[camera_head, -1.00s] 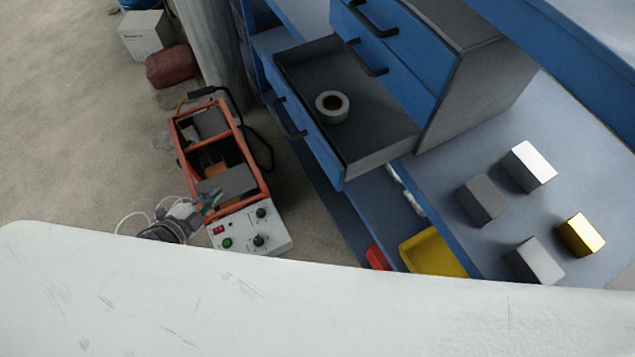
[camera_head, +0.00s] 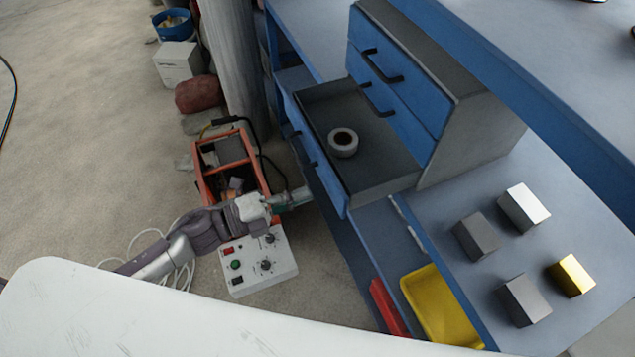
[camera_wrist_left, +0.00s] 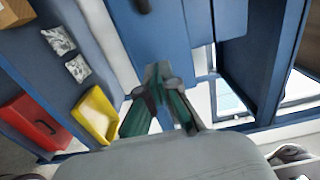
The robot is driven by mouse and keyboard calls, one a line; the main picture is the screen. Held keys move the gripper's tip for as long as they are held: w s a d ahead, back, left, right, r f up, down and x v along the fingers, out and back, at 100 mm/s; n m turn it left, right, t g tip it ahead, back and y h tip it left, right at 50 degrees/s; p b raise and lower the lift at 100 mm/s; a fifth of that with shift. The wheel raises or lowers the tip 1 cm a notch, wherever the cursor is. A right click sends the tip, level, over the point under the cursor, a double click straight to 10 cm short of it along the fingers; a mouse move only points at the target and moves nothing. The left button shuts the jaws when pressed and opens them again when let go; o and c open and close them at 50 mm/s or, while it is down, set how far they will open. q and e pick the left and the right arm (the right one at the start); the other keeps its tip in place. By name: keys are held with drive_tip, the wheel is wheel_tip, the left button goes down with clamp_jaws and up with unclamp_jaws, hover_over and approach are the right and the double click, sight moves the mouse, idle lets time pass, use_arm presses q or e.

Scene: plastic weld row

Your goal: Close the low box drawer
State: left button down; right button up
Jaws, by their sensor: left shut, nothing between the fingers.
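The low box drawer (camera_head: 375,160) is the bottom one of a grey cabinet with blue fronts. It stands pulled out, with a roll of tape (camera_head: 343,142) inside. Its blue front (camera_head: 326,180) and dark handle face left. My left gripper (camera_head: 308,194) is shut and empty, its tips close to the outside of that front, near its right-hand end in the head view. Contact cannot be told. In the left wrist view the green fingers (camera_wrist_left: 158,72) come together before a blue panel (camera_wrist_left: 150,38) with a dark handle at the top edge. My right gripper is not in view.
Two upper drawers (camera_head: 385,95) are shut. Metal blocks (camera_head: 523,207) stand on the blue bench shelf at right. A yellow bin (camera_head: 435,300) and red bin (camera_head: 388,308) sit below.

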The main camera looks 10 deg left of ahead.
sight(388, 171)
use_arm(q)
drive_tip(key=p+x, duration=0.1)
drive_tip(key=x, duration=0.1)
drive_tip(key=shift+w+d+r, duration=0.15)
drive_tip(key=shift+w+d, duration=0.1)
drive_tip(key=shift+d, duration=0.05)
drive_tip(key=shift+w+d, duration=0.35)
drive_tip(key=shift+d, duration=0.15)
drive_tip(key=shift+f, duration=0.2)
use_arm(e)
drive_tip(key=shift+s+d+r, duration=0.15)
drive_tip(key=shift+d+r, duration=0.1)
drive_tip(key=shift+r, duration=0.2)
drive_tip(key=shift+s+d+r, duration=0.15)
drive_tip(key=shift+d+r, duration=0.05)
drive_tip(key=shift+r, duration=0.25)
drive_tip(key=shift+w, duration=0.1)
use_arm(q)
drive_tip(key=b+x, duration=0.2)
drive_tip(key=x, duration=1.5)
drive_tip(key=shift+w+d+b, duration=0.2)
drive_tip(key=shift+d+b, duration=0.05)
drive_tip(key=shift+b, duration=0.15)
drive_tip(key=shift+d+r, duration=0.1)
drive_tip(key=shift+r, duration=0.1)
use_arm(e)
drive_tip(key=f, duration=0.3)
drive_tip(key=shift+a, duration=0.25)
use_arm(q)
drive_tip(key=shift+w, duration=0.1)
